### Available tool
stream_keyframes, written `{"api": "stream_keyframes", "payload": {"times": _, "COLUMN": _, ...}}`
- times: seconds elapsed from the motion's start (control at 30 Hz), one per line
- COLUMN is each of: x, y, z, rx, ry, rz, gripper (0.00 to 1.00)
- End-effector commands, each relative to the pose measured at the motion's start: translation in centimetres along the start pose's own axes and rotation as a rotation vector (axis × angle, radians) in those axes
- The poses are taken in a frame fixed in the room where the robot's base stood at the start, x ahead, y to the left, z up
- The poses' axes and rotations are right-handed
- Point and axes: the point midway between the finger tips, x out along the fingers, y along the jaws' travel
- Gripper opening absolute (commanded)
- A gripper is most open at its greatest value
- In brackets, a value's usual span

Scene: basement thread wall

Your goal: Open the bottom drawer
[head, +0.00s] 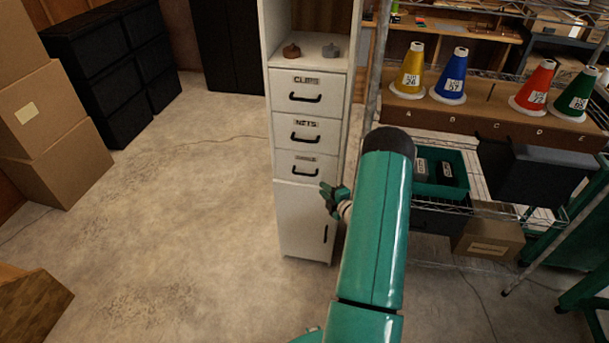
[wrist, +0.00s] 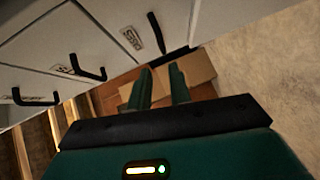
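A white cabinet (head: 311,140) stands in the middle of the head view with three stacked drawers. The bottom drawer (head: 290,163) is shut and has a black bar handle (head: 306,173). This drawer's handle also shows in the wrist view (wrist: 156,32), ahead and to the left of the fingers. My gripper (head: 326,193) is in front of the cabinet, just below and right of that handle. In the wrist view my gripper (wrist: 162,80) has its two green fingers apart with nothing between them. The fingers look clear of the handle.
A lower door (head: 300,220) with a vertical handle is under the drawers. A wire shelf (head: 480,203) with coloured cones and a green bin (head: 440,185) stands close at the right. Cardboard boxes (head: 58,125) are at the left. The floor before the cabinet is clear.

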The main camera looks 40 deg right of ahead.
Motion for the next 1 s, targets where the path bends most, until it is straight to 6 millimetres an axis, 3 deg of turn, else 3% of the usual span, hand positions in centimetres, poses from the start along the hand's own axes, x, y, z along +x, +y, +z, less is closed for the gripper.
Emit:
{"api": "stream_keyframes", "payload": {"times": 0.17, "x": 0.7, "y": -0.5, "z": 0.1, "rx": -0.006, "ry": 0.008, "rz": 0.013, "gripper": 0.2}}
{"api": "stream_keyframes", "payload": {"times": 0.7, "x": 10.7, "y": -0.3, "z": 0.0, "rx": -0.005, "ry": 0.007, "rz": 0.013, "gripper": 0.2}}
{"api": "stream_keyframes", "payload": {"times": 1.0, "x": 13.5, "y": -0.3, "z": 0.0, "rx": -0.003, "ry": 0.006, "rz": 0.011, "gripper": 0.2}}
